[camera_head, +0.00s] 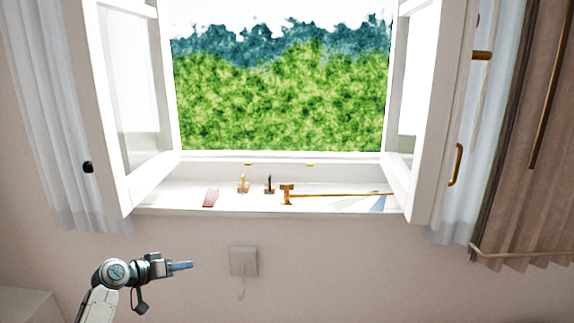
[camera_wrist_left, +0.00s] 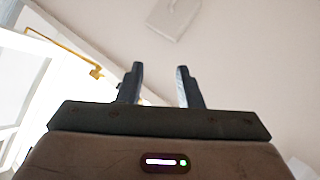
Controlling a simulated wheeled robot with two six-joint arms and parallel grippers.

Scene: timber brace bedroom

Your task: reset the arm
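My left arm comes in at the lower left of the head view. Its gripper (camera_head: 181,266) is in front of the wall below the window sill, pointing right. In the left wrist view, the two fingers of the left gripper (camera_wrist_left: 160,84) stand apart with nothing between them. The gripper is open and empty and touches nothing that I can see. My right arm and right gripper are in neither view.
The window's left sash (camera_head: 128,95) and right sash (camera_head: 425,110) stand open inward. Small items and a long brass stay (camera_head: 340,195) lie on the white sill (camera_head: 270,211). A wall plate (camera_head: 243,261) is right of my gripper. A brown curtain (camera_head: 520,150) hangs at right.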

